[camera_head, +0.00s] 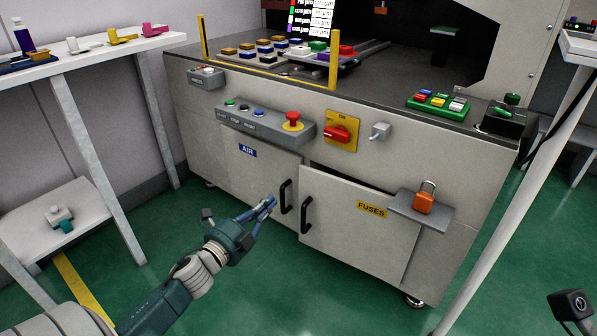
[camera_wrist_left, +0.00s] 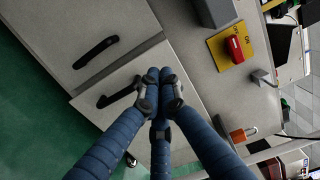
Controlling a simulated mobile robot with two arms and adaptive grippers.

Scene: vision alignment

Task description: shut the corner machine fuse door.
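The fuse door (camera_head: 340,229) is a pale panel with a yellow FUSES label on the lower front of the corner machine. A dark gap shows along its top edge, so it stands slightly ajar. Its black handle (camera_head: 306,215) is at its left edge; it also shows in the left wrist view (camera_wrist_left: 117,93). My left gripper (camera_head: 268,203) is in front of the machine, left of the two handles in the head view. In the left wrist view its blue fingers (camera_wrist_left: 158,88) come together at the tips, with nothing seen between them, and cover part of the door.
The AIR door (camera_head: 250,180) with its own black handle (camera_head: 285,197) is to the left. A small grey shelf (camera_head: 408,211) with an orange padlock (camera_head: 424,200) juts out at the fuse door's upper right. White tables stand on both sides; the green floor in front is clear.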

